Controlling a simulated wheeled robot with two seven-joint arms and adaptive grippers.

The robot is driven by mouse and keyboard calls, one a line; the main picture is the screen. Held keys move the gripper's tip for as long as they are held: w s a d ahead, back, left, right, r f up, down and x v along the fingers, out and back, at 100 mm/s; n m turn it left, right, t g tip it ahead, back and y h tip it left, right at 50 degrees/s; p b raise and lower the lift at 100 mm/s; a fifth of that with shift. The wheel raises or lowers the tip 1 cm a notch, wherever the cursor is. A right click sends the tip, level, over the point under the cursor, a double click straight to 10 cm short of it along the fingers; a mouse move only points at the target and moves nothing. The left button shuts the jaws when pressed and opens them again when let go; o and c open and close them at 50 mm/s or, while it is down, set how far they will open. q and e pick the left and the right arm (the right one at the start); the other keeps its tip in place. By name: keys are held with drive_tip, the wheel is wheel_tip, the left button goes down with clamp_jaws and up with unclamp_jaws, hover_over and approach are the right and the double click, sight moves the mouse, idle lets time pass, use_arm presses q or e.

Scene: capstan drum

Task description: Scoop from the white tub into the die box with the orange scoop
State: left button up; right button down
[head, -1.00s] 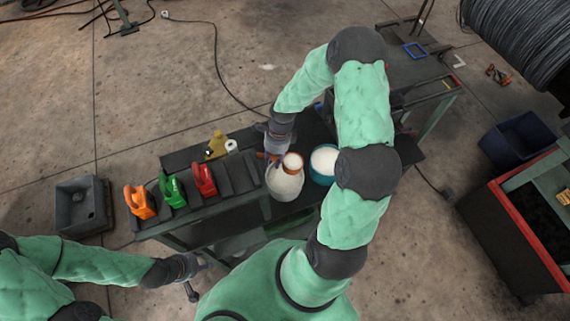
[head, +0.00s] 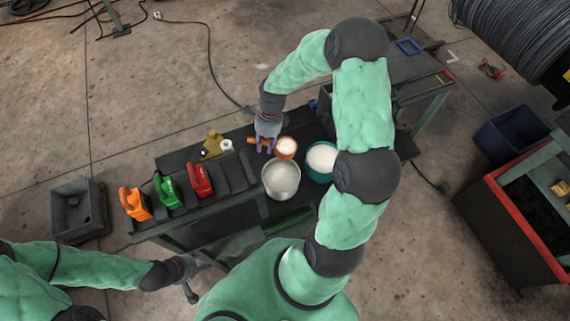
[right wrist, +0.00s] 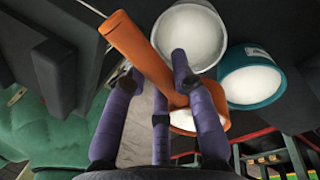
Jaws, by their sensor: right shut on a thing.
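My right gripper (head: 267,144) is shut on the handle of the orange scoop (head: 278,143). The scoop's round bowl holds white material and is just beyond the white tub (head: 281,194), which is open and holds white material. In the right wrist view, the orange handle (right wrist: 138,50) runs between my purple fingers (right wrist: 160,115), and the bowl is partly hidden by them. The white tub also shows there (right wrist: 160,40). My left gripper (head: 192,272) hangs low beside the bench; its fingers are too small to read. I cannot tell which container is the die box.
A teal tub (head: 319,178) with white contents stands right of the white tub. Orange (head: 135,203), green (head: 168,190) and red (head: 200,180) holders line the dark bench. A red-edged box (head: 500,215) with a dark inside stands far right, near a dark blue bin (head: 512,135).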

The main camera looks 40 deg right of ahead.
drive_tip(key=w+d+b, duration=0.1)
drive_tip(key=w+d, duration=0.2)
drive_tip(key=w, duration=0.6)
drive_tip(key=w+d+b, duration=0.1)
drive_tip(key=w+d, duration=0.2)
drive_tip(key=w, duration=0.7)
drive_tip(key=shift+w, duration=0.15)
